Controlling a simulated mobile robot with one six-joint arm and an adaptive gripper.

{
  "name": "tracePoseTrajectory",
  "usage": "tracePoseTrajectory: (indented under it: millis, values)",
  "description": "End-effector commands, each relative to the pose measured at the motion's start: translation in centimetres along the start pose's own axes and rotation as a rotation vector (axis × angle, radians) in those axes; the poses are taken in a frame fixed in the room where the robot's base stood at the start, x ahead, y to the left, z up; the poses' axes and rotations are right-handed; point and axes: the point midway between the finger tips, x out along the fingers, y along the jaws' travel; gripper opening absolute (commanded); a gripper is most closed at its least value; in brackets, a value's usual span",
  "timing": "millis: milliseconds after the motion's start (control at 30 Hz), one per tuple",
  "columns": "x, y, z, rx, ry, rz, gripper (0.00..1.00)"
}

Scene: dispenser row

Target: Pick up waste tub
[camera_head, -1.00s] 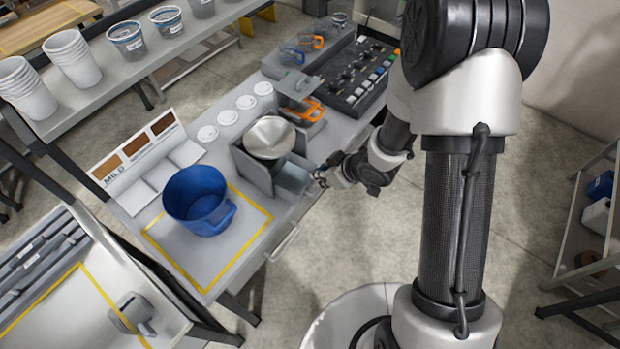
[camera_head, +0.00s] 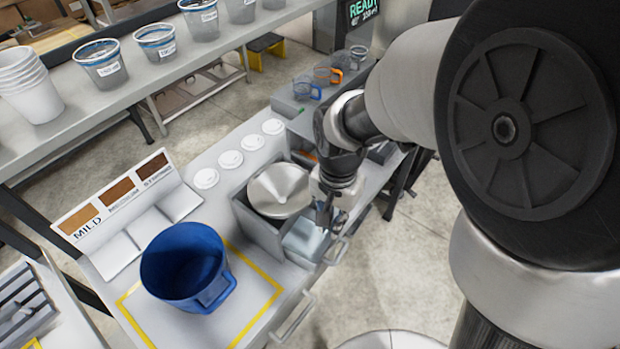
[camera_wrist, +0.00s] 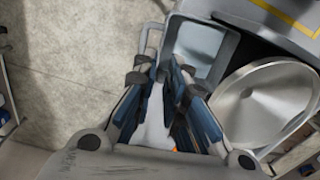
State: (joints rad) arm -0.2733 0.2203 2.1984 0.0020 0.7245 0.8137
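A small square grey tub with a pale inside (camera_head: 303,243), which I take for the waste tub, stands at the counter's front edge below the metal funnel. A loop handle (camera_head: 337,252) is on its front side. In the wrist view the tub (camera_wrist: 197,48) is just beyond the fingertips, with the loop handle at its left. My gripper (camera_head: 325,217) points down over the tub's front side. In the wrist view my gripper (camera_wrist: 161,70) is open, with a gap between its fingers and nothing clearly held. I cannot tell whether it touches the tub.
The metal funnel (camera_head: 280,190) stands close behind the tub. A large blue pitcher (camera_head: 184,264) stands on the yellow-marked counter area at left. White round lids (camera_head: 230,160) lie along the counter's back. A shelf with cups (camera_head: 105,65) is behind. Open floor is at the right.

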Motion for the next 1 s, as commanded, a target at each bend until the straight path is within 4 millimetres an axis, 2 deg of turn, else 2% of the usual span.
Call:
tracePoseTrajectory:
  millis: [33,100,300,633,900,1000]
  values:
    - [1.6,0.1,0.0,0.000,-0.003,0.003,0.12]
    - [3.2,0.1,0.0,-0.001,-0.003,0.004,0.12]
    - [6.9,0.0,-0.1,-0.002,0.000,0.002,0.12]
    - [8.9,0.0,-0.3,-0.002,0.001,0.001,0.12]
    - [12.9,-0.2,-0.7,-0.003,0.000,0.002,0.12]
    - [13.4,-0.2,-0.8,-0.003,0.002,0.000,0.12]
